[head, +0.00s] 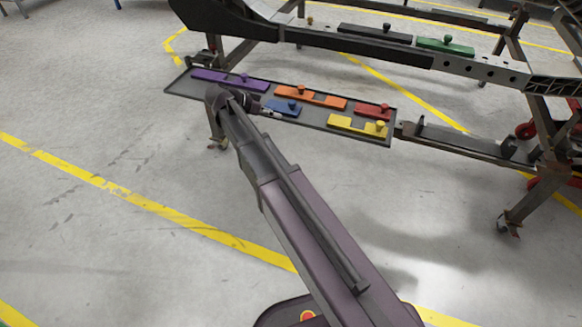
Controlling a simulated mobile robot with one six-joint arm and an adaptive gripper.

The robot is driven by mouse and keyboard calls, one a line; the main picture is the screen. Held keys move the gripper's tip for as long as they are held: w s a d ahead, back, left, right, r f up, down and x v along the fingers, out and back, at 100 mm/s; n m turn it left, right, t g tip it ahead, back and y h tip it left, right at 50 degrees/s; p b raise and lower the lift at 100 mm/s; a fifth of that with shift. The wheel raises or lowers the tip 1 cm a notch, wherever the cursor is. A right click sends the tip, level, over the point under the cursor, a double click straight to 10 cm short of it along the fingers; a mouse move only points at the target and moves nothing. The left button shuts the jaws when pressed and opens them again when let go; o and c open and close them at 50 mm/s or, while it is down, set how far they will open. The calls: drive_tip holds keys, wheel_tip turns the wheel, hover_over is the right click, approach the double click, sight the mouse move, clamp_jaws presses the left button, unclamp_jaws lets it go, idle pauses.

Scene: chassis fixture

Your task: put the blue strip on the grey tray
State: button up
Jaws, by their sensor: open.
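The blue strip (284,106) with a round knob lies on the long dark grey tray (312,117), left of the tray's middle. My gripper (273,113) is small in the head view, at the end of my arm, close to the left part of the strip. It is open. My wrist and arm hide part of the tray to the left of the strip. I cannot tell whether the fingers touch the strip.
Also on the tray are a purple strip (230,80), an orange strip (310,97), a red strip (371,110) and a yellow strip (357,127). The chassis frame (350,45) stands behind, carrying a black strip (374,33) and a green strip (445,46).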

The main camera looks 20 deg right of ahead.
drive_tip(key=s+d+f+n+y, duration=0.1)
drive_tip(key=s+f+n+y, duration=0.3)
drive_tip(key=s, duration=0.6)
drive_tip(key=s+d+f+n+y, duration=0.1)
drive_tip(key=s+f+n+y, duration=0.3)
drive_tip(key=s+n+y, duration=0.3)
drive_tip(key=shift+s+n+g, duration=0.4)
drive_tip(key=shift+s+n, duration=0.3)
drive_tip(key=shift+s, duration=0.95)
drive_tip(key=shift+f, duration=0.1)
